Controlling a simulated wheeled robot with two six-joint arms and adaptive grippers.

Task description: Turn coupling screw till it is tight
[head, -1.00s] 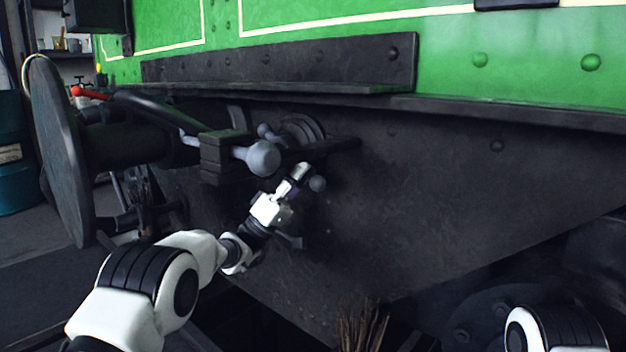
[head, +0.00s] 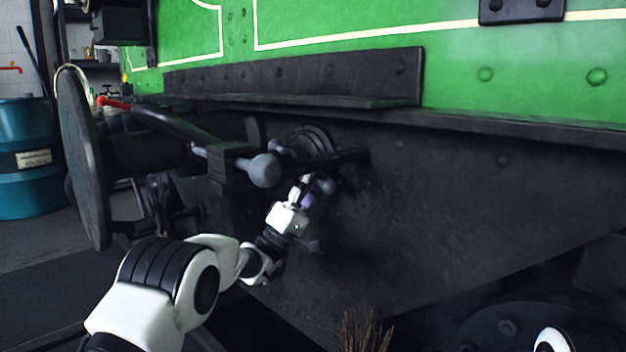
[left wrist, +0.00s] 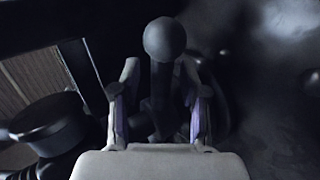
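The dark coupling screw sits below the green tram body in the head view. A large grey ball end (head: 265,170) shows at its front left, and a smaller grey ball (head: 326,186) shows beside my fingers. My left gripper (head: 306,188) is at this smaller ball from below left. In the left wrist view a dark handle bar (left wrist: 161,90) with a round ball end (left wrist: 165,39) stands between the two purple-padded fingers of the left gripper (left wrist: 158,105). Gaps show on both sides of the bar, so the fingers are open around it. My right gripper is out of view.
The dark frame plate (head: 450,200) lies close behind the gripper. A blue drum (head: 25,160) stands far left. Bristly brown strands (head: 365,335) show at the bottom.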

